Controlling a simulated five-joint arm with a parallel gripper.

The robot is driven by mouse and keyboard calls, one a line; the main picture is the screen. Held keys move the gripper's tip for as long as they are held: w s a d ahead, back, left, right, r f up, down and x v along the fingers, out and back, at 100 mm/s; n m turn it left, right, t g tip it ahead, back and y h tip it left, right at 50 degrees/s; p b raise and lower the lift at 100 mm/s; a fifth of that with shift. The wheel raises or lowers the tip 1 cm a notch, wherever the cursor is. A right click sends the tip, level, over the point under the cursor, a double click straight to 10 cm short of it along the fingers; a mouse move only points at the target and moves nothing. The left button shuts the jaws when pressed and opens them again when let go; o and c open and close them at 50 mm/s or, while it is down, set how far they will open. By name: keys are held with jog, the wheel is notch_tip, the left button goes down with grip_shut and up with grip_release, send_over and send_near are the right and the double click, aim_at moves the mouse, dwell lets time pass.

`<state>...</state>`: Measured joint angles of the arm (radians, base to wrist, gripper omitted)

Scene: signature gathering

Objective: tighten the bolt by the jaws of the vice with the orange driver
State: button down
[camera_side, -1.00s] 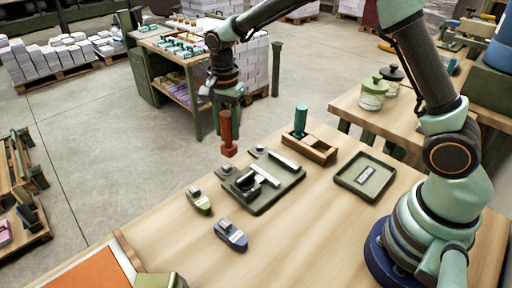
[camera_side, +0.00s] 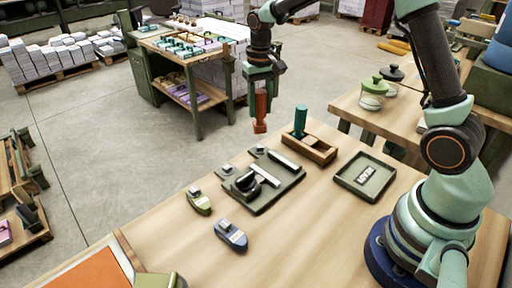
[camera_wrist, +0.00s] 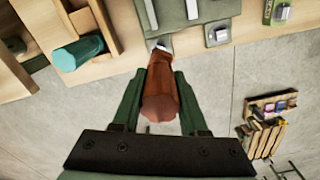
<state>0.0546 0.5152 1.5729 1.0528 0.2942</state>
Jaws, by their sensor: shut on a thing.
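My gripper (camera_side: 262,82) is shut on the orange driver (camera_side: 260,112), which hangs upright with its lower end above the work. In the wrist view the driver (camera_wrist: 160,92) points away between my fingers. The dark green plate with the vice (camera_side: 290,184) lies on the bench below, with metal bars and a round black part on it. A grey-headed bolt (camera_side: 259,149) sits on a tab at its far corner, below the driver and apart from it in the side view. Another bolt (camera_side: 227,169) sits on a tab at its left edge; it also shows in the wrist view (camera_wrist: 219,34).
A teal-handled driver (camera_side: 301,120) stands in a wooden holder (camera_side: 322,153) right of the plate. A green tray (camera_side: 384,184) with a label lies farther right. An olive block (camera_side: 201,203) and a blue block (camera_side: 233,238) lie front left. The bench's front middle is clear.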

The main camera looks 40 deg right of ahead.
aim_at(260, 123)
jog(key=shift+f, duration=3.4)
jog(key=m, duration=1.2)
jog(key=shift+n, duration=0.6)
jog(key=shift+r, duration=2.4)
